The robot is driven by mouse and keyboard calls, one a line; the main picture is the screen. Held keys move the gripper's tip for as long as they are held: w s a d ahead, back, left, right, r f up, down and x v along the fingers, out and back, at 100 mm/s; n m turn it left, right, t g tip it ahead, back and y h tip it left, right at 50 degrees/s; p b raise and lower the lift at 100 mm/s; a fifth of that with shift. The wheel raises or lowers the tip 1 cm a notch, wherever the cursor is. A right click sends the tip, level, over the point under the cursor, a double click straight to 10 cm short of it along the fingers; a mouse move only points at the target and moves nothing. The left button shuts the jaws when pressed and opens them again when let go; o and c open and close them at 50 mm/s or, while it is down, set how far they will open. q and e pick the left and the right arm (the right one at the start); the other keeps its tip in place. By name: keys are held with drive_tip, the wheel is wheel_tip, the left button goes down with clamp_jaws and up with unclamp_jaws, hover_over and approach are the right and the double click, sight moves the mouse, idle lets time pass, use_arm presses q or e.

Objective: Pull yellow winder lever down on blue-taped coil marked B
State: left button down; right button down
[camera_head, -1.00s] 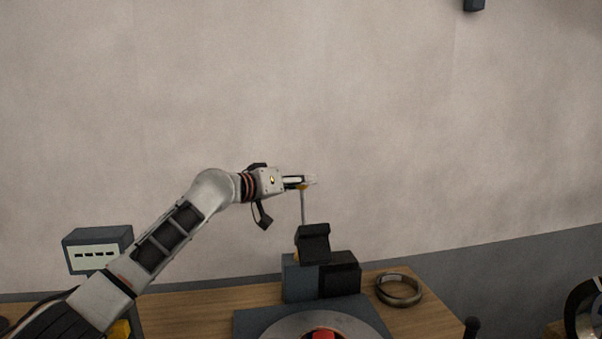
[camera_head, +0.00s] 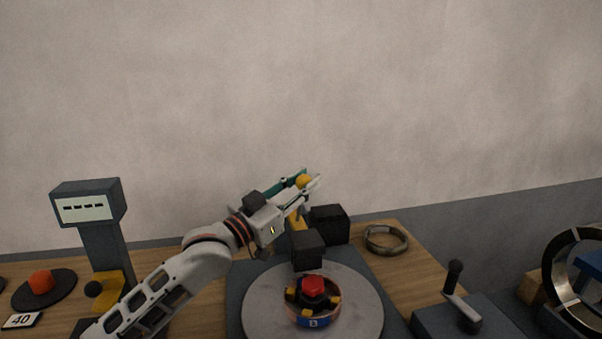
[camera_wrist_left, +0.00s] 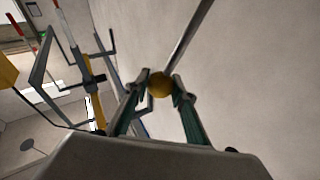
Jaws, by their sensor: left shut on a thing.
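My left gripper (camera_head: 303,183) is shut on the yellow ball knob (camera_head: 304,181) of the winder lever, above the back of the winder. In the left wrist view the knob (camera_wrist_left: 159,84) sits between the two fingertips, with a grey metal rod running up from it. A coil with blue tape marked B (camera_head: 313,322) lies on the round grey plate (camera_head: 262,312) of the winder, around a hub with a red centre. A dark block (camera_head: 307,249) hangs over the plate's back edge. The lower part of the lever is partly hidden by my gripper. My right gripper is not in view.
A bare metal ring (camera_head: 386,239) lies on the table right of the winder. A dark post with a dashed display (camera_head: 84,208) stands at left, near a red knob (camera_head: 41,282) and a "40" tag (camera_head: 21,321).

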use_arm(q)
drive_tip(key=shift+s+d+f+m+h, duration=0.1)
drive_tip(key=shift+s+f+m+h, duration=0.2)
drive_tip(key=shift+s+f+m, duration=0.15)
drive_tip(key=c, duration=1.7)
unclamp_jaws()
drive_tip(key=shift+f, duration=0.1)
drive_tip(key=v, duration=1.2)
